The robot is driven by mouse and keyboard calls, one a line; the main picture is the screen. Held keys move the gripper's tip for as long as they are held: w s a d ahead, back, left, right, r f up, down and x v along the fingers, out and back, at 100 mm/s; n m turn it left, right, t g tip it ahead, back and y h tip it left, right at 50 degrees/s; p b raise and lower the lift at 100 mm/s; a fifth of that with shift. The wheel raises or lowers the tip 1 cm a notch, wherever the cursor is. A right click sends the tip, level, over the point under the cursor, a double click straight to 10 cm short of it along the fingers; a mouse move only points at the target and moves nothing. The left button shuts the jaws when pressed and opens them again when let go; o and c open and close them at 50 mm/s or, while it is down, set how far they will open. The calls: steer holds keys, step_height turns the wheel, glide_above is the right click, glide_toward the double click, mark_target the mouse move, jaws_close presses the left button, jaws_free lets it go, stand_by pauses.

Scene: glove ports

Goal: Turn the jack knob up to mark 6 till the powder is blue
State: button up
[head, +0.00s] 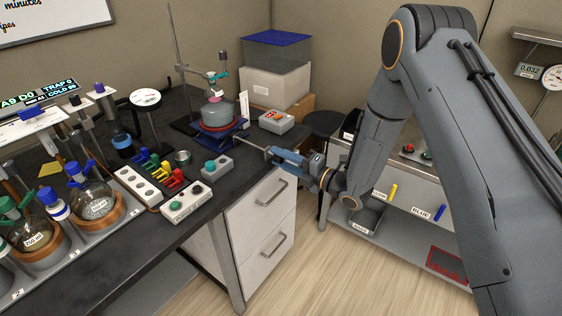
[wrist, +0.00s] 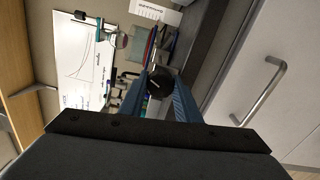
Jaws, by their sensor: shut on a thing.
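The blue lab jack (head: 222,139) stands on the dark bench and carries a round flask (head: 216,113) with a red band at its base. The flask's contents look greyish; I cannot make out the powder's colour. A white upright scale (head: 244,104) stands beside the jack, its marks too small to read. My gripper (head: 270,152) reaches in from the right at the bench edge. In the wrist view, its blue fingers are shut on the round black jack knob (wrist: 159,78). The knob is hidden by the fingers in the head view.
A grey box with a teal button (head: 212,166) and a box with a red top (head: 276,121) stand near the jack. Drawers with handles (head: 270,191) lie below the bench edge. Flasks in wooden rings (head: 97,208) stand at left. The floor at front is clear.

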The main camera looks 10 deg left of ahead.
steer(key=m+b, duration=0.1)
steer(key=m, duration=0.2)
steer(key=shift+f+m+b, duration=0.1)
steer(key=shift+m+b, duration=0.2)
steer(key=shift+m, duration=0.1)
steer(key=m+b, duration=0.1)
steer(key=m, duration=0.2)
steer(key=shift+m, duration=0.3)
steer(key=m+b, duration=0.1)
steer(key=m, duration=0.2)
steer(key=shift+m, duration=0.3)
steer(key=m+b, duration=0.1)
steer(key=m, duration=0.2)
steer(key=shift+m, duration=0.3)
steer(key=m, duration=0.3)
steer(key=shift+m, duration=0.3)
steer(key=m, duration=0.3)
steer(key=shift+m+b, duration=0.35)
steer(key=shift+m, duration=0.05)
steer(key=m, duration=1.2)
steer(key=shift+m+p, duration=0.3)
steer(key=shift+p, duration=0.1)
steer(key=m, duration=0.6)
steer(key=shift+p, duration=0.4)
steer(key=m, duration=0.5)
steer(key=shift+m+p, duration=0.35)
steer(key=shift+m, duration=0.05)
steer(key=m, duration=0.5)
steer(key=shift+p, duration=0.3)
steer(key=shift+m, duration=0.3)
